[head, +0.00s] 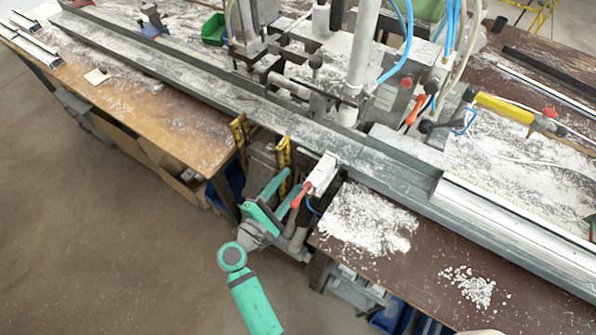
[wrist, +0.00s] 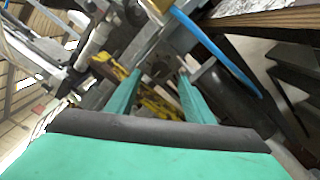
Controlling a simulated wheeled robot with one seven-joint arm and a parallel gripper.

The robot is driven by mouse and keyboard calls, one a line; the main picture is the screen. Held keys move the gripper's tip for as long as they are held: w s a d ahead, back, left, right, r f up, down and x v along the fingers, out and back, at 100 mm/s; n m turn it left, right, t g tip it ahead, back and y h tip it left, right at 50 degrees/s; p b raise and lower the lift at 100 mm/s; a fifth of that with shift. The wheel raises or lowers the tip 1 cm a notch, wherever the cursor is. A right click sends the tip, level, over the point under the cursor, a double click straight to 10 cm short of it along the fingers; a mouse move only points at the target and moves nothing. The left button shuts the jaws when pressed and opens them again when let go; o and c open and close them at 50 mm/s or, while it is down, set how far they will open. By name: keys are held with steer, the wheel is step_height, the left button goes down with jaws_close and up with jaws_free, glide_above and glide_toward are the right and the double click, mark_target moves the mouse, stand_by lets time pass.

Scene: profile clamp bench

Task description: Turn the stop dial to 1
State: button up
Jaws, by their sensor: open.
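My gripper (head: 294,179) is at the front edge of the bench, beside a white block (head: 322,172) and a red-handled lever (head: 301,194). In the wrist view the two green fingers of my gripper (wrist: 159,74) are apart, with no object clearly held between them. A dark, roundish grey part shows beyond the fingertips there; I cannot tell whether it is the stop dial. I cannot make out the stop dial or its numbers in either view.
A long grey profile rail (head: 210,97) crosses the bench. Yellow-black striped brackets (head: 284,152) stand close to my gripper. A blue hose (wrist: 215,48) passes near the fingers in the wrist view. White chips (head: 365,220) cover the brown bench top. The floor at left is clear.

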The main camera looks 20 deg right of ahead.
mark_target(300, 168)
steer(key=shift+x, duration=2.8)
steer(key=c, duration=1)
steer(key=shift+c, duration=0.2)
steer(key=shift+m, duration=0.3)
steer(key=m, duration=0.5)
steer(key=shift+a+m, duration=0.15)
steer(key=shift+m, duration=0.15)
steer(key=m, duration=0.5)
steer(key=shift+m, duration=0.4)
